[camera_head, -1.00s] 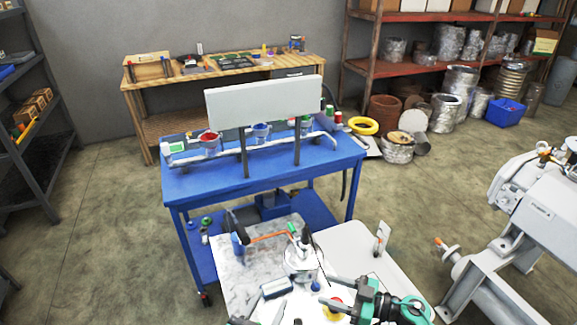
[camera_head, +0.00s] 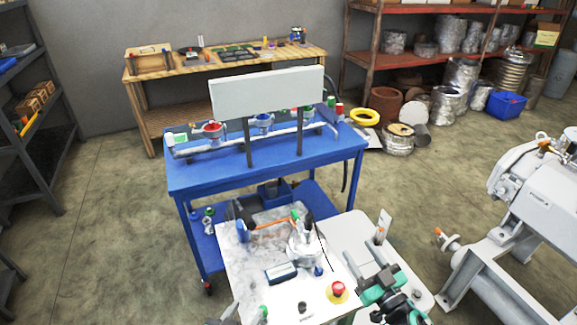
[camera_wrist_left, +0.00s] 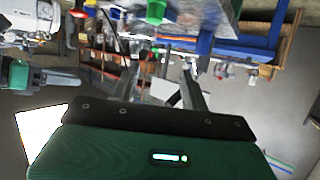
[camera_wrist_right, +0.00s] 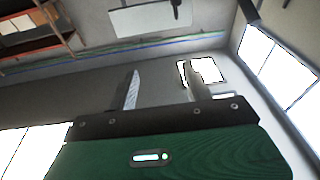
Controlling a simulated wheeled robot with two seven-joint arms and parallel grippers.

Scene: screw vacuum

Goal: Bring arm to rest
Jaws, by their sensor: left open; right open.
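My right gripper (camera_head: 364,261) shows at the lower right of the head view. Its two fingers are apart and point up in the picture, with nothing between them. In the right wrist view its open fingers (camera_wrist_right: 163,88) stand against grey wall and ceiling. My left gripper shows only in part at the bottom edge of the head view. In the left wrist view its fingers (camera_wrist_left: 158,88) are apart and empty, with the blue workbench (camera_wrist_left: 245,42) blurred beyond them.
The blue workbench (camera_head: 200,183) carries a white panel (camera_head: 265,92), pipes and red and blue valves. In front of it is a pale surface (camera_head: 240,283) bearing a round metal fitting (camera_head: 304,250) and a red button (camera_head: 338,289).

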